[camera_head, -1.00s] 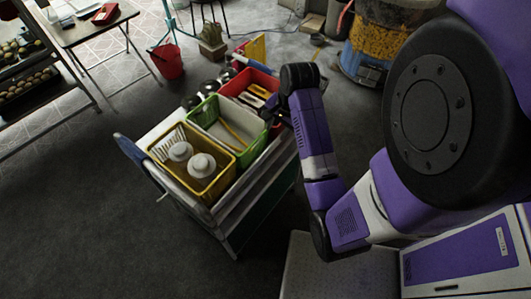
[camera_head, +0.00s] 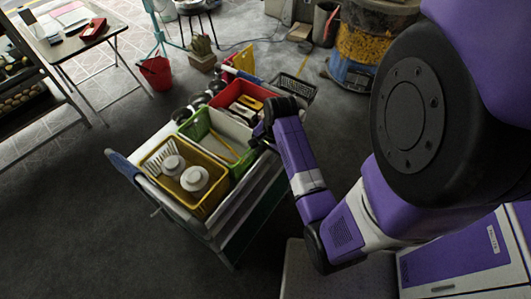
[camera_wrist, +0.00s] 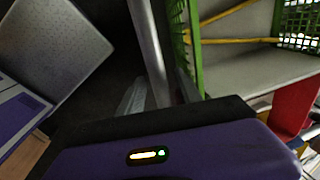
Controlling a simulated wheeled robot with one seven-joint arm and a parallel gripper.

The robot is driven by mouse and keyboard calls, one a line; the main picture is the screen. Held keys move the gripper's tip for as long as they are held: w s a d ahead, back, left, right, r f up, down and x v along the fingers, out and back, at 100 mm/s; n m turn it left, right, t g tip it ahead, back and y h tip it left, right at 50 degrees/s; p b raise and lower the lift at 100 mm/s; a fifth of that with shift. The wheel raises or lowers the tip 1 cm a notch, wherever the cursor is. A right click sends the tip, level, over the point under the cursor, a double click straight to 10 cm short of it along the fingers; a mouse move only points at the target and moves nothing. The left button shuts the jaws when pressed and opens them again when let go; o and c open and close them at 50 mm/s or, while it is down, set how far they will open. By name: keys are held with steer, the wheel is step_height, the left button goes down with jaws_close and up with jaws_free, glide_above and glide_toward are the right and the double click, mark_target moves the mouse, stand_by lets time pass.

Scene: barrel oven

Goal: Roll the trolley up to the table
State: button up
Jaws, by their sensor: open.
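The trolley (camera_head: 222,232) stands at mid-picture in the head view, with a blue handle (camera_head: 124,165) at its left end. It carries a yellow bin (camera_head: 185,197) with white pieces, a green bin (camera_head: 232,165) and a red bin (camera_head: 262,90). My gripper (camera_head: 263,135) is at the trolley's right long side, beside the green bin. In the wrist view my gripper (camera_wrist: 160,92) is open, with a pale bar of the trolley (camera_wrist: 150,45) between or close to its fingers; contact is unclear. The folding table (camera_head: 65,48) stands at the upper left, apart from the trolley.
A red bucket (camera_head: 156,73) stands on the floor between trolley and table. A shelf rack (camera_head: 40,105) is at the left edge. A stool (camera_head: 197,8), a potted plant (camera_head: 201,55) and a blue-based barrel (camera_head: 362,50) are at the back. Floor left of the trolley is clear.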

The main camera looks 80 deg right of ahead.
steer(key=shift+c, duration=0.4)
jaws_close()
stand_by(0.9)
